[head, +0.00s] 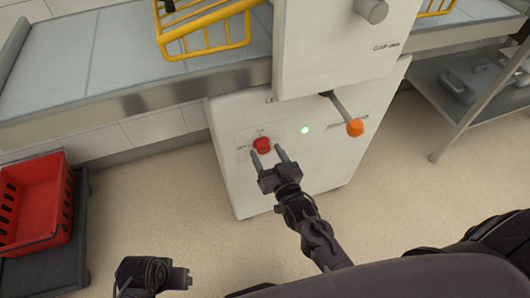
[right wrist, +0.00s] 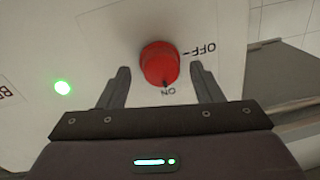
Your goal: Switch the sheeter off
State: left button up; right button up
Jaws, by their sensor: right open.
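The sheeter (head: 295,165) is a white cabinet in the middle of the head view. On its front is a red rotary knob (head: 262,145), with a lit green lamp (head: 305,130) to its right. In the right wrist view the red knob (right wrist: 160,65) has a dark pointer mark near the ON label, and OFF is printed to one side. My right gripper (head: 268,154) is open, its two fingers on either side of the knob, with gaps to it. My left gripper (head: 180,278) is low at the left, away from the sheeter; its fingers are unclear.
An orange-tipped lever (head: 354,127) sticks out right of the lamp. A yellow wire guard (head: 210,35) is above the belt table (head: 120,50). A red crate (head: 35,200) stands on a dark dolly at the left. A metal shelf (head: 470,85) is at the right. Floor between is clear.

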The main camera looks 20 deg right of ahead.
jog(key=shift+w, duration=0.6)
pick_arm(q)
jog(key=shift+r, duration=0.3)
pick_arm(e)
jog(key=c, duration=1)
